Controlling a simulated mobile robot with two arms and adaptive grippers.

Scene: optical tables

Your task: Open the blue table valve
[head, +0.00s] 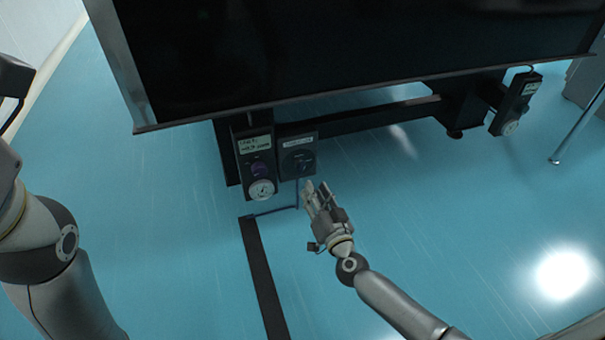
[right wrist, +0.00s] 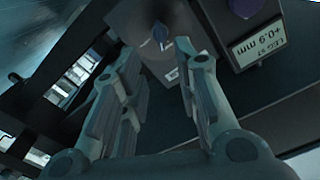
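The blue valve knob (head: 305,165) sits on the lower part of a dark panel (head: 291,148) under the table's front edge. In the right wrist view the blue knob (right wrist: 160,35) shows ahead, between and beyond the fingertips. My right gripper (head: 316,188) is just below and in front of the knob, pointing at it. In the right wrist view its two fingers (right wrist: 165,72) are apart, with nothing between them and a gap to the knob. My left arm shows at the left edge, but its gripper is out of view.
A leg unit with a purple knob (head: 259,169), a round gauge (head: 262,190) and a label stands left of the valve panel. The black table top (head: 330,50) overhangs above. A black strip (head: 262,280) crosses the otherwise clear blue floor.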

